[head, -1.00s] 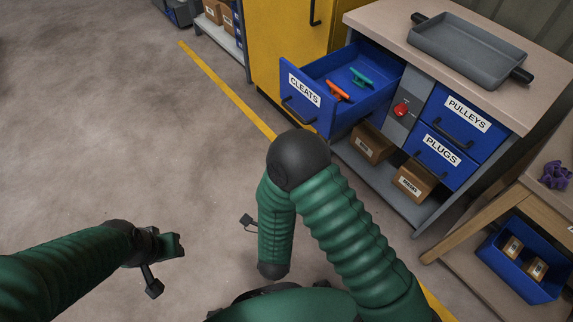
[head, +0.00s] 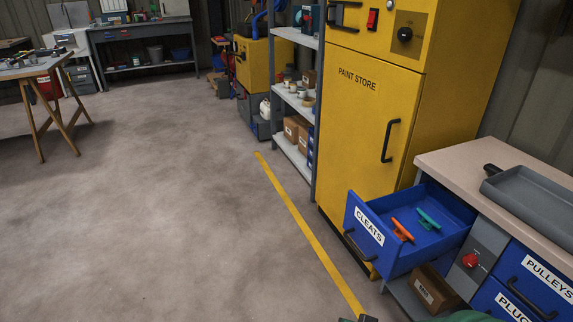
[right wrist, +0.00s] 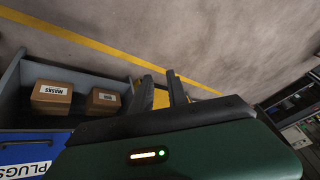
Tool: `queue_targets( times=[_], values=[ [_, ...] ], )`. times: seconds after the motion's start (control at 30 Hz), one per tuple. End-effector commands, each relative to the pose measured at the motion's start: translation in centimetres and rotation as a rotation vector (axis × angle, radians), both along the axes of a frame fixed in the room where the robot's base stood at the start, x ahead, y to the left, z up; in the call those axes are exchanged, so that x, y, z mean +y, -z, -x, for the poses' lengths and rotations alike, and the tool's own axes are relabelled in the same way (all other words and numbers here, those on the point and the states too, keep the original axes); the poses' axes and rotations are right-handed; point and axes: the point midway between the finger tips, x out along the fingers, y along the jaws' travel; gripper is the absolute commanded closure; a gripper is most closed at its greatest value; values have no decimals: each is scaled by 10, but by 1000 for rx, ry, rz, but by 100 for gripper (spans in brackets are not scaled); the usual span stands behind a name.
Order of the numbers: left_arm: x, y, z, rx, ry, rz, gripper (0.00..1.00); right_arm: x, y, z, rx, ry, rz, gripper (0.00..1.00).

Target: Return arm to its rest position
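My right gripper (right wrist: 160,78) shows in the right wrist view with its two dark fingers apart and nothing between them. It points over the floor. In the head view only a strip of my green right arm shows at the bottom edge, well below the open drawer. My left gripper is in neither view now. The blue CLEATS drawer (head: 364,225) stands pulled out of the workbench (head: 450,160), holding an orange cleat (head: 402,230) and a teal cleat (head: 428,220).
A yellow paint store cabinet (head: 372,130) stands shut behind the drawer. A grey tray (head: 535,200) lies on the workbench. Cardboard boxes (head: 435,290) sit on its lower shelf. The floor (head: 170,210) left of the yellow line is clear.

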Motion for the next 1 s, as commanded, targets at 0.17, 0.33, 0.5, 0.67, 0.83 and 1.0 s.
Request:
queue_targets(
  times=[0.17,0.33,0.5,0.67,0.83,1.0],
  values=[
    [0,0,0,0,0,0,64,-35,-10,66,222,-235,148,80],
    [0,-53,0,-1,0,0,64,-44,-64,89,301,-310,185,80],
    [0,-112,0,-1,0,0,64,-44,-122,88,300,-307,183,80],
    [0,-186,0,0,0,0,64,-44,-196,88,299,-307,182,80],
    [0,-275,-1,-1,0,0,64,-43,-286,88,299,-306,181,80],
    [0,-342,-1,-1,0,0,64,-43,-352,88,300,-305,180,80]
  ],
)
